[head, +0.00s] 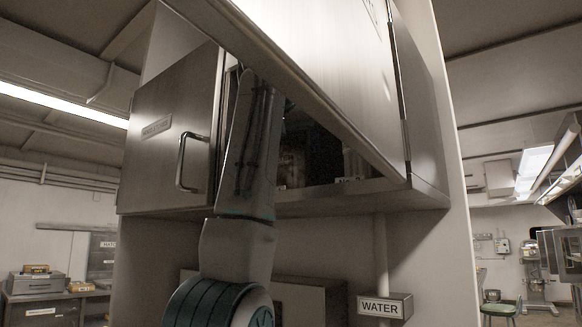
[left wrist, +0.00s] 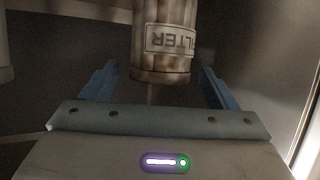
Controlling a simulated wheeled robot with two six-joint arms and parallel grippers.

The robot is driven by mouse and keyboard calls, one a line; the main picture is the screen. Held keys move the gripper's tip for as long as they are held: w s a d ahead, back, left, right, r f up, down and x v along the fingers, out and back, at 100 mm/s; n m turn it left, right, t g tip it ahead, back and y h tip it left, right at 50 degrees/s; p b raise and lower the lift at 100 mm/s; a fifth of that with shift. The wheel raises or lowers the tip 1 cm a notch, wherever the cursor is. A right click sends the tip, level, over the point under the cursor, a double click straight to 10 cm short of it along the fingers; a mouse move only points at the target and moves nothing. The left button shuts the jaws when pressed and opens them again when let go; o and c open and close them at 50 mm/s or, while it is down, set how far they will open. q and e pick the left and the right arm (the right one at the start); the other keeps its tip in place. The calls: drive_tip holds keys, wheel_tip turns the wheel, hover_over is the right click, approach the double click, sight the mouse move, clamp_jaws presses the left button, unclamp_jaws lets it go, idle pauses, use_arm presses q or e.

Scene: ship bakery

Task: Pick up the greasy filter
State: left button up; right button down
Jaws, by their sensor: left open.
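A brown, stained cylinder with a white label reading FILTER, upside down in the picture, is the filter (left wrist: 165,55) at the top middle of the left wrist view. My left gripper (left wrist: 160,70) is open, with one blue finger on each side of the filter. Gaps show between the filter and both fingers, so it is not gripped. In the head view my left arm reaches up into the open wall cabinet, and its gripper is hidden inside. The filter cannot be made out there. My right gripper is not in view.
The cabinet's left door (head: 165,130) stands open, with a bar handle. A large steel panel (head: 325,60) slants across the opening, close to my arm. Dim objects stand inside. A WATER sign (head: 383,306) is below right. Another rounded object (left wrist: 5,45) is at the wrist view's left edge.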

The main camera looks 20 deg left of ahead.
sight(293, 154)
use_arm(q)
drive_tip(key=p+x, duration=0.1)
drive_tip(key=x, duration=0.2)
drive_tip(key=shift+w+f, duration=0.2)
drive_tip(key=shift+w, duration=0.05)
drive_tip(key=c, duration=0.3)
drive_tip(key=shift+s, duration=0.25)
drive_tip(key=c, duration=0.8)
drive_tip(key=shift+c, duration=0.8)
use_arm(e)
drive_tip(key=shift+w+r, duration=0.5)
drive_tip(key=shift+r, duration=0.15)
